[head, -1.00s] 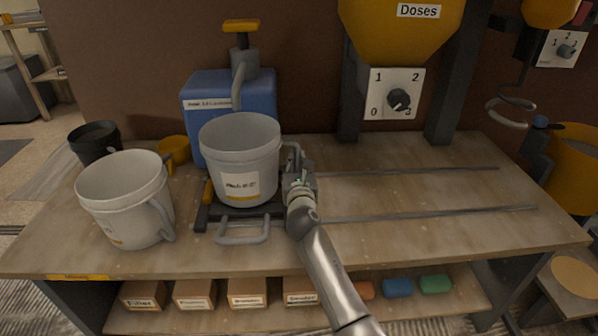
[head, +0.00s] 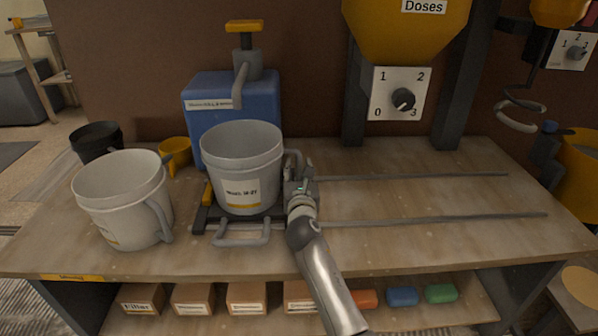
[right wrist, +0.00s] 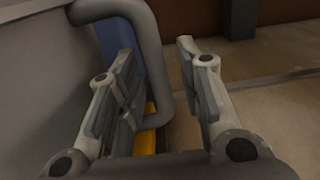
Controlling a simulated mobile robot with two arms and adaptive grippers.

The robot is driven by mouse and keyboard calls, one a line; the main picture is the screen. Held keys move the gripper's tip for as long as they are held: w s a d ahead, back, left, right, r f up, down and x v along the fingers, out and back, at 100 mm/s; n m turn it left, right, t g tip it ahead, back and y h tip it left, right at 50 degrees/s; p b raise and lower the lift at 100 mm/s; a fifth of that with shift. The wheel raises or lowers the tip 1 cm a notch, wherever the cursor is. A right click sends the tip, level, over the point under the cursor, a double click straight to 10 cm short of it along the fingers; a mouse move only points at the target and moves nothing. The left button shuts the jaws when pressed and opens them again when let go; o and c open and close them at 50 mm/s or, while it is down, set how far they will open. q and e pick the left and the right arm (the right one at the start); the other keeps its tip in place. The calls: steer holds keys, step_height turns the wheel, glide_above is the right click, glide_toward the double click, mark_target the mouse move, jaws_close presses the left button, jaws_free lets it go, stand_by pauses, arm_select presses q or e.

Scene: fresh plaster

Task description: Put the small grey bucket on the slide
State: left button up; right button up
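The small grey bucket (head: 240,172), with a white and yellow label, stands upright on the slide (head: 270,222), a dark plate with a grey front handle. Its right-hand side handle shows in the head view and, close up, in the right wrist view (right wrist: 157,65). My right gripper (head: 298,180) is at that handle. In the right wrist view its fingers (right wrist: 160,95) are spread, with the handle's upright bar between them and a gap to the right finger. The bucket hides most of the slide plate. My left gripper is not in view.
A larger white bucket (head: 124,200) stands to the left. Behind are a black bucket (head: 97,141), a yellow cup (head: 175,153) and a blue canister with a pump (head: 232,98). Two rails (head: 430,219) run right across a clear tabletop, below the yellow doses hopper (head: 405,30).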

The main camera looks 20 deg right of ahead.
steer(key=shift+r, duration=0.1)
steer(key=shift+s+a+p, duration=0.15)
steer(key=shift+s+p, duration=0.15)
steer(key=shift+s, duration=0.2)
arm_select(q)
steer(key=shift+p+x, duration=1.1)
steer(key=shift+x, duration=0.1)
arm_select(e)
steer(key=v, duration=1.1)
